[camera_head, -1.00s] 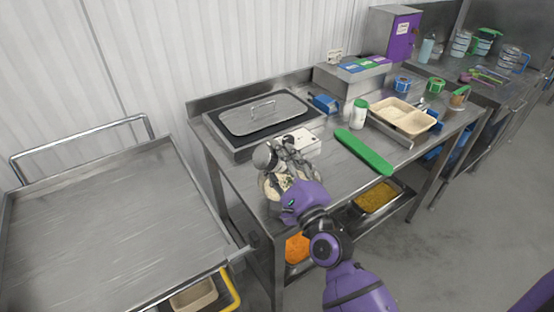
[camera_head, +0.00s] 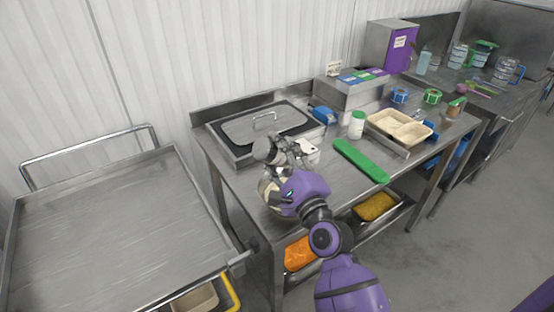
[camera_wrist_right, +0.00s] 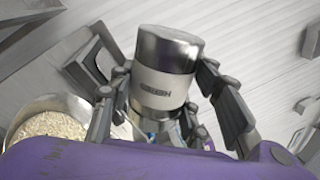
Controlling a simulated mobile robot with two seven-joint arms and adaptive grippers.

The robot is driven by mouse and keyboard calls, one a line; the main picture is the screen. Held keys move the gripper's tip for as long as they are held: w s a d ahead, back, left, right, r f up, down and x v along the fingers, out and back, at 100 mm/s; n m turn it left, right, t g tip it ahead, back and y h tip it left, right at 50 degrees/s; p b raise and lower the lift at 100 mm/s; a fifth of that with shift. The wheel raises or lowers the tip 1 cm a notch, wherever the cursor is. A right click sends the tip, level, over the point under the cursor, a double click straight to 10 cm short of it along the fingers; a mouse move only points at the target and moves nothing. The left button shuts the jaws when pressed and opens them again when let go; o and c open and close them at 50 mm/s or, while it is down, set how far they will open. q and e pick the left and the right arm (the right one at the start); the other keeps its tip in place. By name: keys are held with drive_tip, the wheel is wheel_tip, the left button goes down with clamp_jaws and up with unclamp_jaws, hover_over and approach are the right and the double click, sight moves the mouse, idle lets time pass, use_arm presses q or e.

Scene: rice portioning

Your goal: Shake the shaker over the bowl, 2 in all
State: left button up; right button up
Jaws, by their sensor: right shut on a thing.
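My right gripper (camera_head: 284,156) is shut on the shaker (camera_head: 264,149), a metallic cylinder with a pale labelled band. The shaker shows large between the fingers in the right wrist view (camera_wrist_right: 166,75). It appears tilted, but I cannot tell exactly how it points. The bowl (camera_head: 266,193) stands on the near left end of the steel table, mostly hidden behind my purple wrist. In the right wrist view, the metal bowl (camera_wrist_right: 78,103) shows at lower left with pale grains in it. The shaker is above and beside the bowl in the pictures. My left gripper is not in view.
A lidded pan (camera_head: 262,127) lies behind the gripper. A white jar with a green lid (camera_head: 357,126), a green strip (camera_head: 360,162) and a beige tray (camera_head: 401,119) are to the right. An empty steel cart (camera_head: 110,230) stands at left.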

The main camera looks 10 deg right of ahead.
drive_tip(key=shift+r, duration=1.4)
drive_tip(key=n+y, duration=0.1)
drive_tip(key=n, duration=0.2)
drive_tip(key=shift+b, duration=0.35)
drive_tip(key=shift+r+n+y, duration=0.15)
drive_tip(key=shift+n+y, duration=0.25)
drive_tip(key=shift+n, duration=0.8)
drive_tip(key=n, duration=0.2)
drive_tip(key=r+n+y, duration=0.1)
drive_tip(key=n, duration=0.1)
drive_tip(key=shift+d, duration=0.1)
drive_tip(key=n, duration=0.2)
drive_tip(key=r+n+g+y, duration=0.1)
drive_tip(key=n, duration=0.1)
drive_tip(key=shift+n, duration=0.4)
drive_tip(key=n, duration=0.2)
drive_tip(key=n+y, duration=0.1)
drive_tip(key=n, duration=0.1)
drive_tip(key=shift+r+g+p, duration=0.4)
drive_tip(key=n+g, duration=0.1)
drive_tip(key=n, duration=0.4)
drive_tip(key=shift+r, duration=0.15)
drive_tip(key=n, duration=0.4)
drive_tip(key=n+g, duration=0.1)
drive_tip(key=shift+r+n, duration=0.3)
drive_tip(key=shift+n, duration=0.1)
